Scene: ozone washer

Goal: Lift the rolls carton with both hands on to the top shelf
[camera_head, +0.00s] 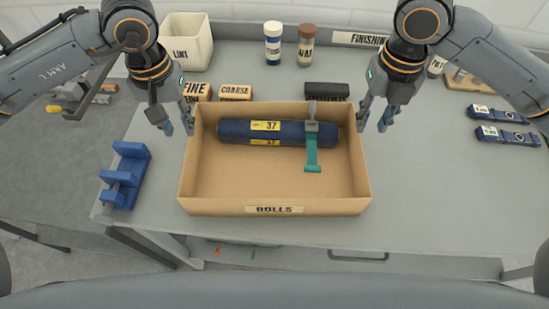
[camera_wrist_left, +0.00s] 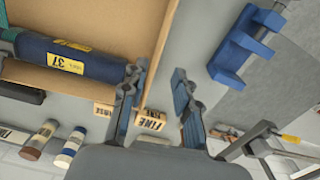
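The rolls carton (camera_head: 190,185), an open tan box labelled ROLLS, sits on the grey bench. A dark blue roll (camera_head: 240,131) with yellow 37 labels and a grey-and-teal tool (camera_head: 312,155) lie inside it. My left gripper (camera_head: 178,125) is open at the carton's far left corner. In the left wrist view its fingers (camera_wrist_left: 160,68) are apart, with the carton's side wall (camera_wrist_left: 164,40) appearing between them; contact is unclear. My right gripper (camera_head: 376,118) is open by the far right corner, its fingers apart. I cannot make out a top shelf.
A blue bracket-like block (camera_head: 125,177) stands left of the carton. Blue strapped items (camera_head: 506,136) lie right.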

